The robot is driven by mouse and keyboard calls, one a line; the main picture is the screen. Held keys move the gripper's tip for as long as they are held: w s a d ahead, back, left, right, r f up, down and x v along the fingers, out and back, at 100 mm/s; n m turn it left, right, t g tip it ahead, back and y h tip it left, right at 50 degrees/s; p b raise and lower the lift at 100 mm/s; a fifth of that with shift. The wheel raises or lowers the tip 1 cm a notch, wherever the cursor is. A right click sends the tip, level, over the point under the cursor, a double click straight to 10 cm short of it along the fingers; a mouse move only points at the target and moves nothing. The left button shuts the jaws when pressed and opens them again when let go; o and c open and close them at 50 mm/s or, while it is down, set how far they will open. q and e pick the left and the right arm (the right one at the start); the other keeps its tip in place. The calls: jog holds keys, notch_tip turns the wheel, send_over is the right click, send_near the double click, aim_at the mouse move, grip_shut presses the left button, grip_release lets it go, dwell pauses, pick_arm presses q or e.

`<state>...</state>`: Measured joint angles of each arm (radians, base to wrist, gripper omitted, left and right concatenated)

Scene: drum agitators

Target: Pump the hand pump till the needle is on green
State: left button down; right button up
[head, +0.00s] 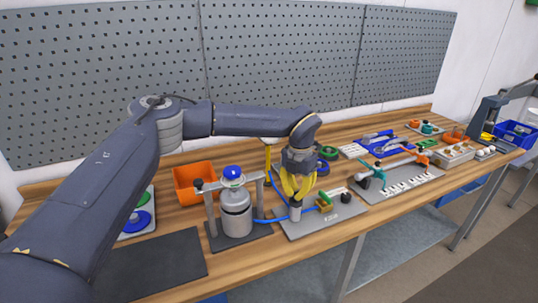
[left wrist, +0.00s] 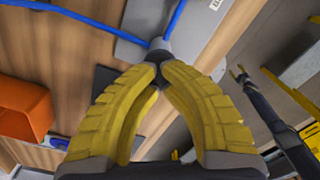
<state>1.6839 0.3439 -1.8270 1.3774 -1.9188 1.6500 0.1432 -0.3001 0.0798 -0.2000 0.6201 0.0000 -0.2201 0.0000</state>
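My left gripper (head: 297,198) has yellow fingers and points down at the grey pump cylinder (head: 296,213) on a grey base plate (head: 318,220). In the left wrist view the dark fingertips (left wrist: 157,72) come together just at the top of the cylinder (left wrist: 158,45). Whether a pump handle is between them is hidden. A blue hose (head: 271,220) links the pump with a grey tank (head: 236,212) with a blue cap. No gauge face or needle is readable. A small dark shape with yellow tips (left wrist: 240,76), perhaps my right gripper, shows beyond the table edge.
An orange bin (head: 194,183) stands behind the tank. A dark mat (head: 152,268) lies to the left front. A second grey plate with valves and pipework (head: 400,185) is to the right. A pegboard (head: 280,60) stands behind the wooden table.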

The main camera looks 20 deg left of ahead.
pick_arm(q)
jog(key=shift+r, duration=3.65)
jog(key=shift+f, duration=3.85)
jog(key=shift+r, duration=3.85)
jog(key=shift+f, duration=0.1)
jog(key=shift+f, duration=3.7)
jog(key=shift+r, duration=3.75)
